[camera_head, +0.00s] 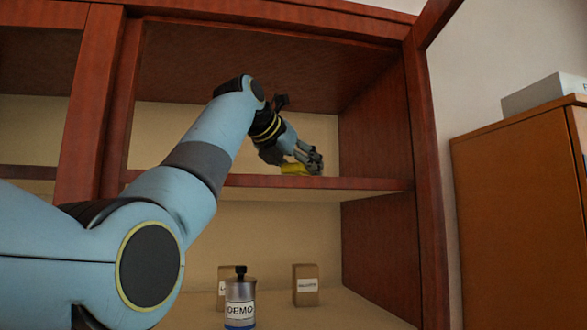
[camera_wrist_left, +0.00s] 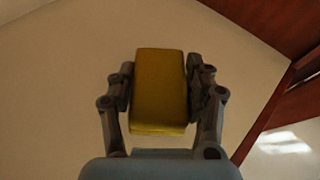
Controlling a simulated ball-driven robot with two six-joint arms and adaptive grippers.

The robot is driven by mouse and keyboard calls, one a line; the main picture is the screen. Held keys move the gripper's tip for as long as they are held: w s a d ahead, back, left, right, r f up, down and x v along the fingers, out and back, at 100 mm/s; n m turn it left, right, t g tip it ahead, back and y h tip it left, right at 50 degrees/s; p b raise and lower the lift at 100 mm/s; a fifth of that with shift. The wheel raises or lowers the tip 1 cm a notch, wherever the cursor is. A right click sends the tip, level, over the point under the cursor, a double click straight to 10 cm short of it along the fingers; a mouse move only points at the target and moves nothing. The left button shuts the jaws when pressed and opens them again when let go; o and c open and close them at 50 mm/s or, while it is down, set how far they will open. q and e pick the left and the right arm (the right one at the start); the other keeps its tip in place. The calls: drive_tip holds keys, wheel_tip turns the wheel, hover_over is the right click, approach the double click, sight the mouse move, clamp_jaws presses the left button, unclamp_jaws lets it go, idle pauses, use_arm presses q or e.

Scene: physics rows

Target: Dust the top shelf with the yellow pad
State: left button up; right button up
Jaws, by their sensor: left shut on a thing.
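The yellow pad (camera_head: 294,169) is at the upper shelf (camera_head: 372,184) of the red-brown cabinet, low near the shelf's front edge and right of its middle. My left gripper (camera_head: 312,163) reaches into this compartment and is shut on the pad. In the left wrist view the pad (camera_wrist_left: 159,92) sits between the two fingers (camera_wrist_left: 160,90), gripped on both sides. The pad is close to the shelf surface, but I cannot tell whether it touches. My left arm hides part of the shelf's left side. My right gripper is not in view.
On the lower shelf stand a jar labelled DEMO (camera_head: 240,303), a small brown box (camera_head: 306,285) and another box (camera_head: 224,284) partly behind the jar. The cabinet's right side wall (camera_head: 378,130) bounds the compartment. A wooden cabinet (camera_head: 515,200) with a white box (camera_head: 540,95) stands at right.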

use_arm(q)
drive_tip(key=shift+w+d, duration=0.2)
drive_tip(key=shift+d, duration=0.55)
drive_tip(key=shift+w+d, duration=0.2)
drive_tip(key=shift+d, duration=0.5)
drive_tip(key=shift+a+f, duration=0.25)
drive_tip(key=shift+a, duration=0.1)
drive_tip(key=shift+s+a+f, duration=0.1)
drive_tip(key=shift+s+a, duration=0.1)
drive_tip(key=shift+a, duration=0.45)
drive_tip(key=shift+s+a+f, duration=0.1)
drive_tip(key=shift+s+a, duration=0.15)
drive_tip(key=shift+a, duration=0.35)
drive_tip(key=shift+s+a, duration=0.2)
drive_tip(key=shift+a, duration=0.45)
drive_tip(key=shift+s+a+r, duration=0.15)
drive_tip(key=shift+s+a, duration=0.35)
drive_tip(key=shift+a, duration=1.35)
drive_tip(key=shift+s+a+r, duration=0.1)
drive_tip(key=shift+s+a, duration=0.4)
drive_tip(key=shift+a, duration=1.4)
drive_tip(key=shift+s+a+r, duration=0.15)
drive_tip(key=shift+s+a, duration=0.35)
drive_tip(key=shift+a, duration=1.35)
drive_tip(key=shift+s+a, duration=0.25)
drive_tip(key=shift+a, duration=0.25)
drive_tip(key=shift+s+a, duration=0.2)
drive_tip(key=shift+a, duration=0.3)
drive_tip(key=shift+d, duration=0.1)
